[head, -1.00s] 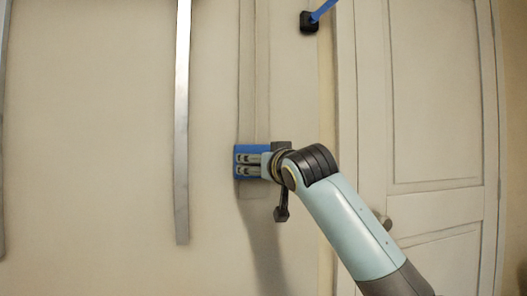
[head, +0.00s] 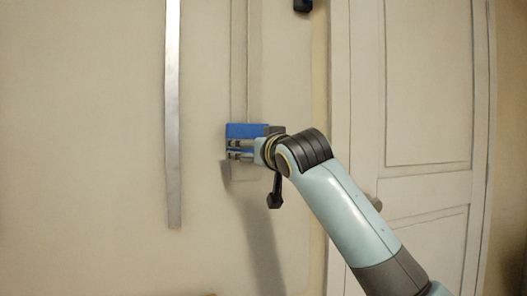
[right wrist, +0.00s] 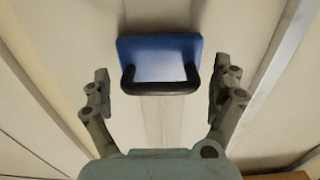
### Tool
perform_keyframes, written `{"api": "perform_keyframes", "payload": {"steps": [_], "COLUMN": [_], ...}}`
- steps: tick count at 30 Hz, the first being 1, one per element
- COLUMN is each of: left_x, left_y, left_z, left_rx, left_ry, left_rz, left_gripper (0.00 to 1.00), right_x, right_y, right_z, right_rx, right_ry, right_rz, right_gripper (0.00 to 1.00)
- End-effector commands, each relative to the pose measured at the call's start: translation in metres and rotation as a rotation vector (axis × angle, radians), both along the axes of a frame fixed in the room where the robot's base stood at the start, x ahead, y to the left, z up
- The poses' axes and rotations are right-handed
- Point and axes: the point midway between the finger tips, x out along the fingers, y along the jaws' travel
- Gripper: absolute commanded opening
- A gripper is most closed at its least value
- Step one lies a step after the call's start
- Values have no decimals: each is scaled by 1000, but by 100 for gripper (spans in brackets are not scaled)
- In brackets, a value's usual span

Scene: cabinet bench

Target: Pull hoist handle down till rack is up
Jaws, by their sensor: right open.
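The hoist handle is a black bar on a blue block (head: 245,131) in the head view, against the pale cabinet front. In the right wrist view the black handle bar (right wrist: 160,88) spans the lower edge of the blue block (right wrist: 160,55). My right gripper (head: 240,150) is in front of the lower part of the block. In the right wrist view its fingers (right wrist: 161,84) are wide apart, one on each side of the bar, with gaps showing. The head view hides the bar. I cannot make out the rack. My left gripper is not in view.
A vertical metal strip (head: 173,110) runs left of the handle. A panelled door (head: 428,80) with a round knob (head: 375,202) stands at the right, partly behind my right arm. A dark block (head: 303,5) shows at the top edge. The wall below the handle looks clear.

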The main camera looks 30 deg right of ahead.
Motion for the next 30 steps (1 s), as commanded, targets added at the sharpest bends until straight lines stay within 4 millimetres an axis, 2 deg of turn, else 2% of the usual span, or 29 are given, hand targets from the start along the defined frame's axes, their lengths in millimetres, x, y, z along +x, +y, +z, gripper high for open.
{"api": "perform_keyframes", "payload": {"steps": [9,15,20,30], "left_x": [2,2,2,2], "left_y": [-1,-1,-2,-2], "left_z": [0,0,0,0], "left_rx": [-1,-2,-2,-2], "left_ry": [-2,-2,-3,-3], "left_rz": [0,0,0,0], "left_gripper": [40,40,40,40], "right_x": [-67,-97,-105,-105], "right_y": [17,24,26,27], "right_z": [-1,-1,-1,4], "right_rx": [-1,0,1,19], "right_ry": [0,2,2,-25], "right_rz": [2,2,1,5], "right_gripper": [94,94,94,94]}}
